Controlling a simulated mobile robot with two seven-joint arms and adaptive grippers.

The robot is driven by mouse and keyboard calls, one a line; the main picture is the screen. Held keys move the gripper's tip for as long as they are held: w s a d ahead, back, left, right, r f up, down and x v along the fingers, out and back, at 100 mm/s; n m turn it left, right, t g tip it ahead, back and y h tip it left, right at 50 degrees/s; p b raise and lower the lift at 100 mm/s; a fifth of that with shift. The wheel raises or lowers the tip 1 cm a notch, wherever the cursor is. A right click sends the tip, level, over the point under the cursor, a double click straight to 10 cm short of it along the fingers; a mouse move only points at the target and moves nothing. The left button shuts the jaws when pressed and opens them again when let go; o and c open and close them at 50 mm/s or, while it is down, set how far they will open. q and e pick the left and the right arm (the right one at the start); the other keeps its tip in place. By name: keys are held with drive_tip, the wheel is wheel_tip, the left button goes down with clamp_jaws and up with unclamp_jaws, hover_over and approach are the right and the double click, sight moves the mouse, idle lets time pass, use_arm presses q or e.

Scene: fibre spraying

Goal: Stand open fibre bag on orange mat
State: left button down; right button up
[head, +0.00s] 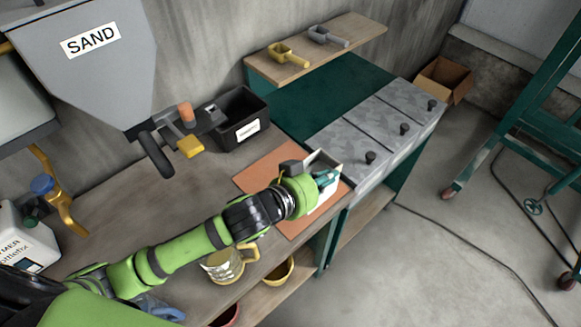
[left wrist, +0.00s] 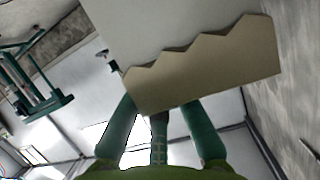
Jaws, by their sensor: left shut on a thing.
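The orange mat (head: 262,172) lies on the workbench near its right end, partly covered by my left arm. The open fibre bag (head: 322,157) is a pale, box-like bag over the mat's right part, mostly hidden behind my gripper. In the left wrist view its tan zigzag-cut edge (left wrist: 205,68) fills the upper middle. My left gripper (head: 328,178) is shut on the bag, its green fingers at the bag's near side in the left wrist view (left wrist: 160,120). The bag looks roughly upright; whether its base touches the mat cannot be told. My right gripper is not in view.
A black bin (head: 240,118) stands behind the mat, and lidded grey compartments (head: 365,135) lie to the right. A sand hopper (head: 95,50) overhangs the left. Bare bench lies left of the mat.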

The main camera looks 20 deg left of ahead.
sight(324, 163)
use_arm(q)
drive_tip(key=shift+w+r, duration=0.25)
drive_tip(key=shift+w, duration=0.2)
drive_tip(key=shift+w+a+f, duration=0.25)
drive_tip(key=shift+w+f, duration=0.05)
drive_tip(key=shift+w, duration=0.15)
drive_tip(key=shift+w+a+f+b, duration=0.45)
drive_tip(key=shift+w+a+f, duration=0.6)
drive_tip(key=shift+a, duration=0.2)
drive_tip(key=w+a+f+b, duration=0.5)
drive_tip(key=f+b, duration=0.3)
drive_tip(key=b, duration=0.2)
drive_tip(key=shift+w, duration=0.15)
drive_tip(key=shift+f, duration=0.1)
drive_tip(key=shift+f, duration=0.1)
drive_tip(key=c, duration=1.4)
unclamp_jaws()
